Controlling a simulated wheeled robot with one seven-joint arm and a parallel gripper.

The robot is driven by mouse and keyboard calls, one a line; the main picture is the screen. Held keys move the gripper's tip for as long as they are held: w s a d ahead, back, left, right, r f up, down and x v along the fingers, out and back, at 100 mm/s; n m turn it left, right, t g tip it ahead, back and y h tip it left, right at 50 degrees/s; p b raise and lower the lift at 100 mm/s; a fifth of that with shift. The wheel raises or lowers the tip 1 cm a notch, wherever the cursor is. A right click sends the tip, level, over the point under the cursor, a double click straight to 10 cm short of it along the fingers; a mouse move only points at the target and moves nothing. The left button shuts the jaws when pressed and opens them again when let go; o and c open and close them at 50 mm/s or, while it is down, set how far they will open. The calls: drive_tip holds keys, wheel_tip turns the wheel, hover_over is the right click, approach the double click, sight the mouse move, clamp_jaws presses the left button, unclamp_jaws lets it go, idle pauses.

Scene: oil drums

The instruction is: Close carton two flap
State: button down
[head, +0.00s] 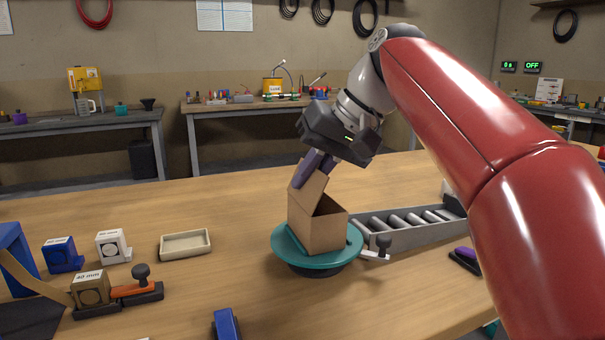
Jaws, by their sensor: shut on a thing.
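A brown carton (325,231) stands upright on a round teal turntable (284,253) in the middle of the wooden table. A carton flap (309,187) stands up, tilted, at the carton's left side. My gripper (312,170) reaches down from the upper right, and its purple fingers are shut on the upper part of this flap. The fingertips partly cover the flap, and the carton's far side is hidden. I cannot read a number on the carton.
A roller conveyor (407,226) lies right of the turntable, with a knobbed lever (382,246) in front. A shallow beige tray (185,244) and several small blocks stand at left. A blue piece (226,324) sits at the front edge. Bare table lies between tray and turntable.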

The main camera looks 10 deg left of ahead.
sight(294, 198)
drive_tip(key=y, duration=0.1)
drive_tip(key=d+f+g+y, duration=0.1)
drive_tip(key=y, duration=0.1)
drive_tip(key=shift+w+m+g, duration=0.3)
drive_tip(key=shift+w+m, duration=0.05)
drive_tip(key=shift+m, duration=0.05)
drive_tip(key=shift+w+d+f+m+g+y+b, duration=0.1)
drive_tip(key=shift+d+f+m+g+y+b, duration=0.2)
drive_tip(key=shift+y, duration=0.65)
drive_tip(key=shift+w+d+f+m+g+y+b, duration=0.1)
drive_tip(key=shift+f+m+g+y+b, duration=0.25)
drive_tip(key=shift+y, duration=0.6)
drive_tip(key=c, duration=1.6)
unclamp_jaws()
drive_tip(key=shift+c, duration=0.2)
drive_tip(key=shift+f, duration=0.1)
